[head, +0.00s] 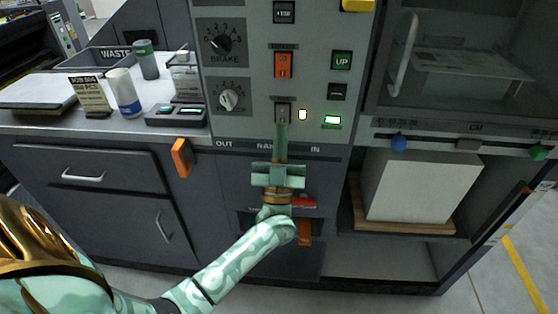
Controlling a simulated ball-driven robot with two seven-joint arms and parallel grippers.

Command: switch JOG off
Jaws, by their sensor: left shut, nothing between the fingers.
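My left gripper (281,130) is shut and empty, pointing up at the grey control panel (238,128). Its fingertips are just below and overlap the lower edge of a small dark switch (283,108) in a plate. I cannot read this switch's label, so I cannot tell for sure that it is JOG, nor which way it is set. Whether the fingertips touch it is unclear. A small pale-yellow lamp (302,114) beside it is lit. A green indicator (332,120) further right is lit. My right gripper is not in view.
A counter (45,122) with cups stands left. A paper stack (420,187) sits on a shelf at right.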

